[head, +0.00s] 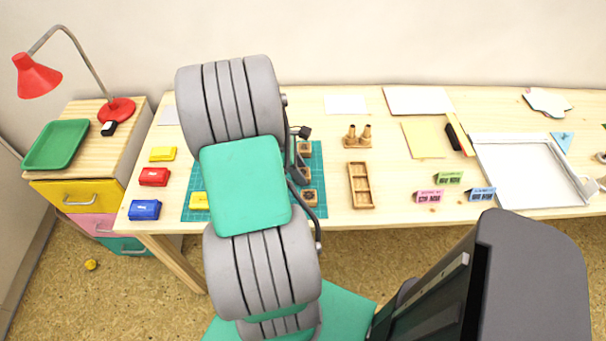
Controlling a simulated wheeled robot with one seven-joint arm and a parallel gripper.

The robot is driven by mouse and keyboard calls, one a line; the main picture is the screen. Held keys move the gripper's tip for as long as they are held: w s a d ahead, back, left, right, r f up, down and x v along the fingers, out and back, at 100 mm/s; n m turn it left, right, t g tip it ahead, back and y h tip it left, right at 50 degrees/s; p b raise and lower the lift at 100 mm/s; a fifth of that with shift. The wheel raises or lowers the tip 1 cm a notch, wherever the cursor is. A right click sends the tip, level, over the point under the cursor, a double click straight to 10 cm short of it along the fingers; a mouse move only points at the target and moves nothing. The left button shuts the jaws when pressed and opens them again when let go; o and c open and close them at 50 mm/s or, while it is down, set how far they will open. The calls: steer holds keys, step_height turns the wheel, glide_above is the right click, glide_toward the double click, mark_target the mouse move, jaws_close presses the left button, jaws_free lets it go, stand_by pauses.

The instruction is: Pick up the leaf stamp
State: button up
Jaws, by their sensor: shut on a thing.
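My arm covers the middle of the green cutting mat (190,208), and my gripper's jaws are hidden behind it. Dark parts and a cable of my arm show at its right edge. Several small wooden stamp blocks stand in a column along the right side of the mat: a far block (304,148), a middle block partly behind the cable, and a near block (310,198). Their motifs are too small to read, so I cannot tell which one is the leaf stamp. Anything held in the jaws is hidden.
Yellow (162,154), red (154,177) and blue (144,210) inkpads lie left of the mat. A yellow block (199,201) lies on it. A wooden tray (361,205), a small stand (357,140) and small coloured boxes (449,177) stand to the right.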

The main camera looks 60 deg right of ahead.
mark_target(307, 175)
jaws_close()
steer(key=shift+r, duration=0.25)
steer(key=r, duration=0.2)
steer(key=a+r, duration=0.1)
steer(key=r, duration=0.1)
steer(key=s+a+r+p, duration=0.1)
steer(key=s+a+r, duration=0.2)
steer(key=a+r, duration=0.5)
steer(key=a, duration=0.4)
steer(key=shift+a+r, duration=0.3)
steer(key=shift+a, duration=0.05)
